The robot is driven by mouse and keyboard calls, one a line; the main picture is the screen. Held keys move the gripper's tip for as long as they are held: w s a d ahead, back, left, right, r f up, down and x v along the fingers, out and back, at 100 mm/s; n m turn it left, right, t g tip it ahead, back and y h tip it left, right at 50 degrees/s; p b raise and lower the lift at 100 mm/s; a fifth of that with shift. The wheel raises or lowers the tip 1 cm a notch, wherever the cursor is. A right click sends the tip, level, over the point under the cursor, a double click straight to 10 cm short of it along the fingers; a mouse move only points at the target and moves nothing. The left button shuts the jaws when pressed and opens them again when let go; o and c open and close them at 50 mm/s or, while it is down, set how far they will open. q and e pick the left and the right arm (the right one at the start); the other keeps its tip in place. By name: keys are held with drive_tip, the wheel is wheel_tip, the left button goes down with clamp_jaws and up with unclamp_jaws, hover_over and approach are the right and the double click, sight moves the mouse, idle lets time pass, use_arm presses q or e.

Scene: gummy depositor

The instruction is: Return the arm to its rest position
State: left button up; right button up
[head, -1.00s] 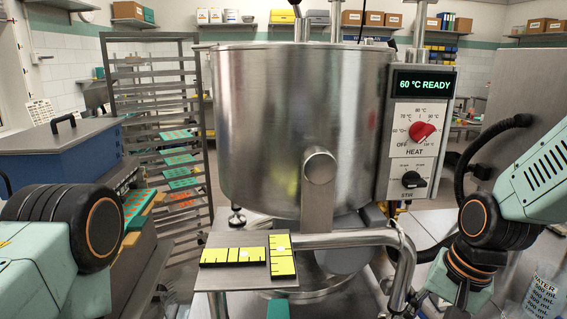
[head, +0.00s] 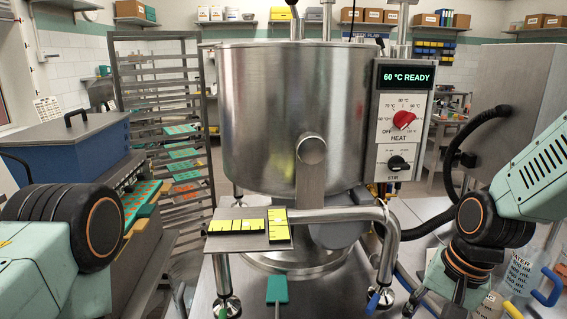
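My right arm (head: 480,222) comes in from the right, bends at a dark joint and runs down to the bottom edge. Dark parts (head: 411,301) show near its lower end, but I cannot make out the gripper's fingers or anything held. The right arm is to the right of the steel kettle (head: 285,120) and its bent pipe (head: 385,240), apart from the kettle body.
The control box (head: 405,120) reads 60 °C READY. A clear jug (head: 520,275) is lower right.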

drive_tip(key=w+f+n+t+b, duration=0.2)
drive_tip(key=w+f+n+t, duration=0.15)
drive_tip(key=f, duration=0.25)
drive_tip(key=s+f+n+h+b, duration=0.1)
drive_tip(key=s+f+b, duration=0.3)
drive_tip(key=f, duration=0.6)
use_arm(q)
wheel_tip(320, 180, down, 13)
drive_tip(key=b, duration=0.7)
drive_tip(key=shift+f, duration=0.15)
use_arm(e)
drive_tip(key=s+a+f+n+g, duration=0.1)
drive_tip(key=s+f+g, duration=0.3)
drive_tip(key=s+f, duration=1.7)
drive_tip(key=s+n, duration=0.1)
drive_tip(key=s, duration=0.3)
drive_tip(key=shift+f+g+h, duration=0.25)
drive_tip(key=shift+g+h, duration=0.05)
drive_tip(key=shift+g, duration=0.05)
use_arm(q)
drive_tip(key=shift+s+a, duration=0.1)
use_arm(e)
drive_tip(key=shift+w+a, duration=0.1)
drive_tip(key=shift+a, duration=0.05)
